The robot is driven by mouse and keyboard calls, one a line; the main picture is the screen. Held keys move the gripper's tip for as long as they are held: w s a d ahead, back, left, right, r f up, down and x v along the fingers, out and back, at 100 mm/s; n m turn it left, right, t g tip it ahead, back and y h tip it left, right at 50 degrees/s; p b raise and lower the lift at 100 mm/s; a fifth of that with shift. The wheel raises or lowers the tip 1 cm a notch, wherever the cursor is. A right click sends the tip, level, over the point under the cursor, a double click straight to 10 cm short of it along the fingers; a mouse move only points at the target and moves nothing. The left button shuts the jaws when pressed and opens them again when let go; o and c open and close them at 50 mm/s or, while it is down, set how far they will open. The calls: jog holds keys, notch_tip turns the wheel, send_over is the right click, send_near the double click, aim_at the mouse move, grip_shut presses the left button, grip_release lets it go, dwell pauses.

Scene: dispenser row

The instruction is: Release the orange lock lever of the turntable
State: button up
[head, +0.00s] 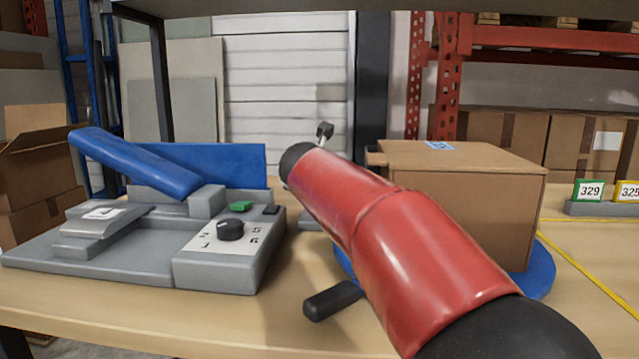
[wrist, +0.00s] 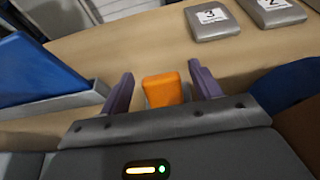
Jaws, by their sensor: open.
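The orange lock lever (wrist: 163,91) shows in the wrist view as a short orange block between the two purple fingers of my gripper (wrist: 160,74). The fingers are open, one on each side of it; I cannot tell whether either touches it. In the head view my red arm hides the lever and my gripper. The blue round turntable (head: 540,281) shows there under a brown carton (head: 470,170). Its blue edge also shows at the right of the wrist view (wrist: 300,88).
A grey device (head: 215,265) with a dial and a blue arm (head: 135,160) stands left of my arm. A black handle (head: 333,300) sticks out by the turntable. Numbered grey pads (wrist: 212,22) lie beyond the lever. Green and yellow number tags (head: 589,190) stand right.

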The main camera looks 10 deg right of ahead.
jog(key=shift+w+d+f, duration=0.1)
jog(key=shift+w, duration=0.2)
